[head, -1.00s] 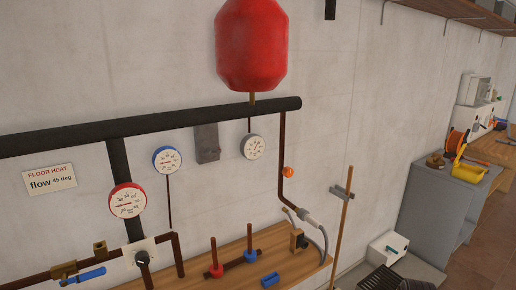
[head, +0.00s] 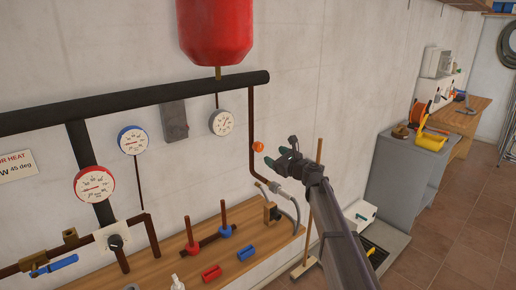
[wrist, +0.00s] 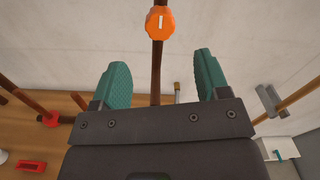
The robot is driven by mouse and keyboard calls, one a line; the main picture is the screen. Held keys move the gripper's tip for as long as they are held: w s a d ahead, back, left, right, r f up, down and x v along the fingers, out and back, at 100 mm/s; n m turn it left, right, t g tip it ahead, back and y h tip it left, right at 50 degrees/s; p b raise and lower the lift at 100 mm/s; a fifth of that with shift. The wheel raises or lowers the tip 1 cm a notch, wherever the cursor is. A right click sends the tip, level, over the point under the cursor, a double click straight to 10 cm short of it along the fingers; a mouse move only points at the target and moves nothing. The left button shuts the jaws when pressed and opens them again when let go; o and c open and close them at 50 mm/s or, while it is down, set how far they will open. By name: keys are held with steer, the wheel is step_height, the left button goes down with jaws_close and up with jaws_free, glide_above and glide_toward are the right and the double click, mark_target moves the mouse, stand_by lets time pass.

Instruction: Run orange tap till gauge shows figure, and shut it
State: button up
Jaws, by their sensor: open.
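The orange tap (head: 258,146) is a small knob on a thin brown vertical pipe on the wall. In the wrist view the orange tap (wrist: 160,23) shows a white mark standing upright, and lies beyond the fingertips, roughly centred between them. My gripper (head: 275,156) is open and empty, just right of and a little below the tap, apart from it. Its green fingers also show in the wrist view (wrist: 160,75). A white round gauge (head: 222,123) hangs left of the tap. Its needle is too small to read. Red-rimmed (head: 94,184) and blue-rimmed (head: 132,140) gauges are further left.
A wooden shelf (head: 200,262) below bears red and blue pieces. A hose (head: 296,208) with a metal fitting hangs under the tap's pipe. A wooden pole (head: 312,225) stands behind my arm. A red tank (head: 216,35) hangs above.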

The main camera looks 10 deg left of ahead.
mark_target(261, 148)
steer(key=x, duration=1)
steer(key=shift+w+a, duration=0.2)
steer(key=shift+a, duration=0.05)
steer(key=c, duration=0.9)
